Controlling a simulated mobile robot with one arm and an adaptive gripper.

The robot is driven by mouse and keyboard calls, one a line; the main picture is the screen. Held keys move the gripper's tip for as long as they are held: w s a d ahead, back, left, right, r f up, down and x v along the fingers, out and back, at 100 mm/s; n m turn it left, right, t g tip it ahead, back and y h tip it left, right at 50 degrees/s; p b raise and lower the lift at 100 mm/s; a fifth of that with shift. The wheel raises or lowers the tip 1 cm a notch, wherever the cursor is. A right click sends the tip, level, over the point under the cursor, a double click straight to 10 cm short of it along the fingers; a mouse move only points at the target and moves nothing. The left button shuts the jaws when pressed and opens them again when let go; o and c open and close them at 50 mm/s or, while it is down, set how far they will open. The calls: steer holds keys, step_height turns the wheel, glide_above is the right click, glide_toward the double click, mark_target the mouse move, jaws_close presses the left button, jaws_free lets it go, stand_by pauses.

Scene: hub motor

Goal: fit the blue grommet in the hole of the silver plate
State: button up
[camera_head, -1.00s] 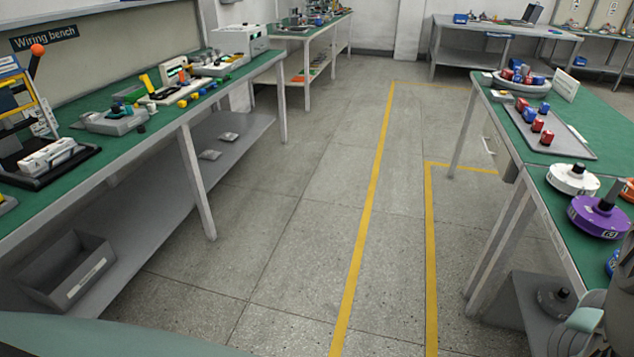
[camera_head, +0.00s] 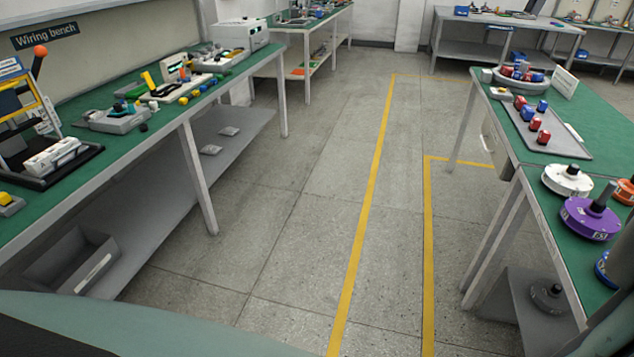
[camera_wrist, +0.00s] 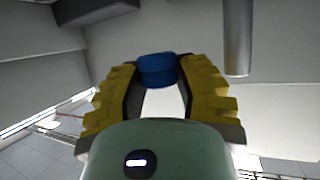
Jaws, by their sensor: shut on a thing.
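My gripper (camera_wrist: 157,82) shows in the wrist view with its two yellow-padded fingers closed on the blue grommet (camera_wrist: 157,69). The grommet is a short round blue piece held at the fingertips. The wrist view looks up past it toward pale walls and ceiling. My gripper does not show in the head view. I cannot make out a silver plate with a hole in either view.
A green-topped wiring bench (camera_head: 90,165) with parts runs along the left. A green-topped bench (camera_head: 540,165) on the right holds a grey tray (camera_head: 575,148), a white hub (camera_head: 567,180) and a purple hub (camera_head: 590,217). The floor (camera_head: 320,190) between them is clear.

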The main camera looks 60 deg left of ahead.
steer(key=shift+a+f, duration=0.15)
steer(key=shift+f, duration=1)
steer(key=shift+w, duration=0.1)
steer(key=shift+f+b, duration=0.6)
steer(key=shift+b, duration=0.25)
steer(key=o, duration=0.8)
steer(key=shift+r, duration=0.1)
